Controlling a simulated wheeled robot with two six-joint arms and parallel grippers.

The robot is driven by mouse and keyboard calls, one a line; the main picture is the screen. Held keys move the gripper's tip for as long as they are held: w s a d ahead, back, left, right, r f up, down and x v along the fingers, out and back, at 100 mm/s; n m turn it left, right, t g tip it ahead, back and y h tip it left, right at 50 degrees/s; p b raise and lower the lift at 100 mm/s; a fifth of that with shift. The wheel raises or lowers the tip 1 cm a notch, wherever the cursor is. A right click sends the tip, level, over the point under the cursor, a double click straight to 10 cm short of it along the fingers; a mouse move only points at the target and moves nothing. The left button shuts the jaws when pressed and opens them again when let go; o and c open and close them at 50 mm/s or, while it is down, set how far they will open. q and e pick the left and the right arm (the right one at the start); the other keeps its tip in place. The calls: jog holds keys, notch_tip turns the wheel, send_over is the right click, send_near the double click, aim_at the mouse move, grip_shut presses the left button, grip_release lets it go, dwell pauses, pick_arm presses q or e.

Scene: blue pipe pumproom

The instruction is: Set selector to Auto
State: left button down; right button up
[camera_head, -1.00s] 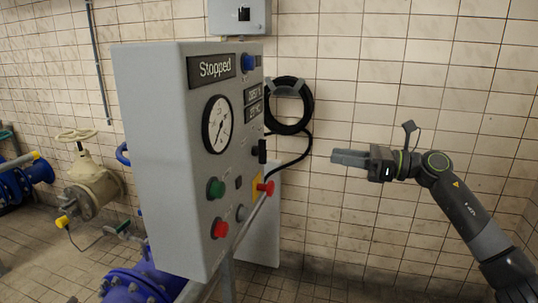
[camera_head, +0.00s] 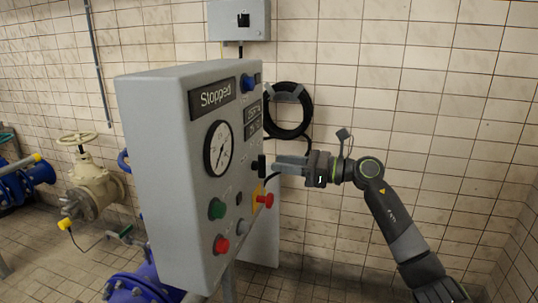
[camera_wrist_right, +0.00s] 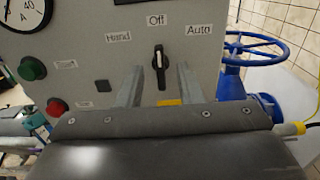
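The selector (camera_wrist_right: 159,62) is a black knob with a white mark on the grey control panel (camera_wrist_right: 90,55). Its handle stands upright, in line with the "Off" label (camera_wrist_right: 157,20). "Hand" (camera_wrist_right: 118,37) is to its left and "Auto" (camera_wrist_right: 198,29) to its right. In the head view the selector (camera_head: 262,166) is on the panel's right side. My right gripper (camera_head: 280,164) is level with it, close to the panel face. In the wrist view its open fingers are either side of the knob, with gaps; contact is not visible. My left gripper is not in view.
A red mushroom button (camera_head: 265,200) on a yellow plate sits just below the selector. A blue button (camera_head: 248,83), gauge (camera_head: 218,148), green button (camera_head: 217,209) and red button (camera_head: 221,244) share the panel. A coiled black hose (camera_head: 288,110) hangs on the wall behind.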

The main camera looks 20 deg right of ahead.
aim_at(259, 166)
jog(key=shift+p+x, duration=0.6)
jog(key=shift+x, duration=1.55)
grip_shut()
